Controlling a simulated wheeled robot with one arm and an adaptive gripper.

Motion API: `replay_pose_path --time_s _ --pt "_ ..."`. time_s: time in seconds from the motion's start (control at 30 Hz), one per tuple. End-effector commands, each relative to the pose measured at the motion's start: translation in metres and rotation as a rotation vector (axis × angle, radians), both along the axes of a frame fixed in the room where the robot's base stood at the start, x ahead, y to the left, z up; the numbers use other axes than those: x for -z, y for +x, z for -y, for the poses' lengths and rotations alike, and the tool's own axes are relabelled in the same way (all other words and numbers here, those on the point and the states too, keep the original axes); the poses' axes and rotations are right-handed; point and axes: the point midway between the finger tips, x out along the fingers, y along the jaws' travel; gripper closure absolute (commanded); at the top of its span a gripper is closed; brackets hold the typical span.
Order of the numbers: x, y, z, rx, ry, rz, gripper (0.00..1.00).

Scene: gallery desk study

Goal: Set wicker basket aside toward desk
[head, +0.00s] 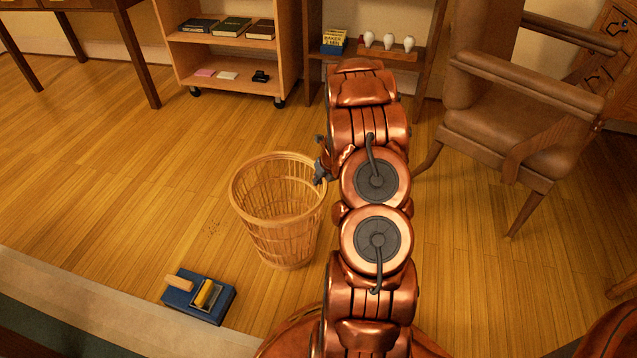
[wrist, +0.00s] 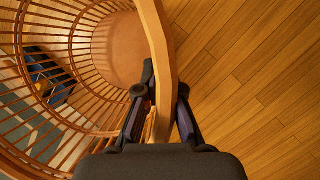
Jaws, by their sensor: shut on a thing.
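The wicker basket (head: 280,222) stands on the wooden floor left of my arm in the head view. It is slatted and looks empty. My gripper (head: 322,172) is at the right side of its rim, partly hidden behind my arm. In the wrist view, the fingers of my gripper (wrist: 162,112) sit on either side of the basket's rim (wrist: 158,50), shut on it. The basket's round bottom shows at the upper middle of that view. Whether the basket touches the floor is hard to tell. A desk (head: 75,5) with dark legs is partly seen at the upper left.
A blue box with a yellow roller (head: 200,298) lies on the floor at front left. A wheeled shelf cart (head: 225,55) with books stands behind. A brown leather chair (head: 520,120) is at right. The floor between basket and cart is clear.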

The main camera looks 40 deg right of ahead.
Motion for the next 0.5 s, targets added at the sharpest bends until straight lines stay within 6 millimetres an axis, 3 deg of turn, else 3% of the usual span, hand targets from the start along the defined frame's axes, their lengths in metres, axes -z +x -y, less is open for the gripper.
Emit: replay_pose_path --time_s 0.3,0.33,0.5 --pt "-0.0008 0.0010 0.0002 0.002 0.001 0.003 1.00" --pt "-0.0001 0.0007 0.0005 0.001 0.000 0.002 0.92" --pt "-0.0001 0.0006 0.0004 0.000 -0.001 0.002 0.75"
